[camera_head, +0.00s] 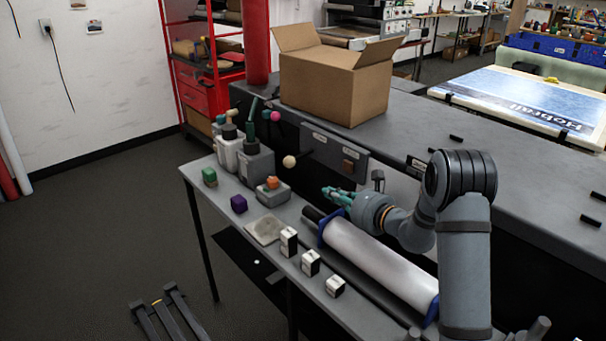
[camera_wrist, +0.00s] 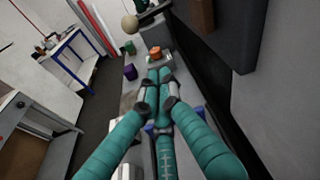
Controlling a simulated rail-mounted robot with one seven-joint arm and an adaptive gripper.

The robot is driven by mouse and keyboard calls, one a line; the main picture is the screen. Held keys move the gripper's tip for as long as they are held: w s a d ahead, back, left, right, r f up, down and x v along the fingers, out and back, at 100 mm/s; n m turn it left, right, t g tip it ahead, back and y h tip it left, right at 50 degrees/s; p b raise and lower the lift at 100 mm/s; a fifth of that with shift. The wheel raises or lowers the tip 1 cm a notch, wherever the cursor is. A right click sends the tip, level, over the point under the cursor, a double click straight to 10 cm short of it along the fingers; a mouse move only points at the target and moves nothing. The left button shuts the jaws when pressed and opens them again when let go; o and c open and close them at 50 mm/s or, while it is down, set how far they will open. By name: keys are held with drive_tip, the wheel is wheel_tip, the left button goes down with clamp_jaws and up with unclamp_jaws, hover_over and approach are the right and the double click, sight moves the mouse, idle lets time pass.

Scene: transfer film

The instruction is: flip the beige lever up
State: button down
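The beige lever's round knob (camera_head: 289,161) stands out in front of the dark side of the long machine, left of a grey panel (camera_head: 334,152). Its stem is hard to make out against the dark. In the wrist view the beige knob (camera_wrist: 129,24) shows near the top edge, beyond my fingertips and a little left.
A pink knob (camera_head: 275,116) is above the beige one. On the narrow table are grey boxes (camera_head: 256,162), an orange-topped block (camera_head: 272,188), purple (camera_head: 239,204) and green (camera_head: 209,177) cubes, and a white roll (camera_head: 378,262). A cardboard box (camera_head: 335,85) sits on the machine.

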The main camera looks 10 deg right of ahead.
sight(299, 157)
drive_tip(key=p+x, duration=0.3)
drive_tip(key=x, duration=0.6)
drive_tip(key=shift+w+a, duration=0.25)
drive_tip(key=a+r+p, duration=0.1)
drive_tip(key=w+a+r+p, duration=0.1)
drive_tip(key=r, duration=0.1)
drive_tip(key=shift+w+r, duration=0.1)
drive_tip(key=shift+d+r, duration=0.1)
drive_tip(key=shift+r+m+p, duration=0.2)
drive_tip(key=shift+m+p, duration=0.2)
drive_tip(key=shift+p, duration=0.05)
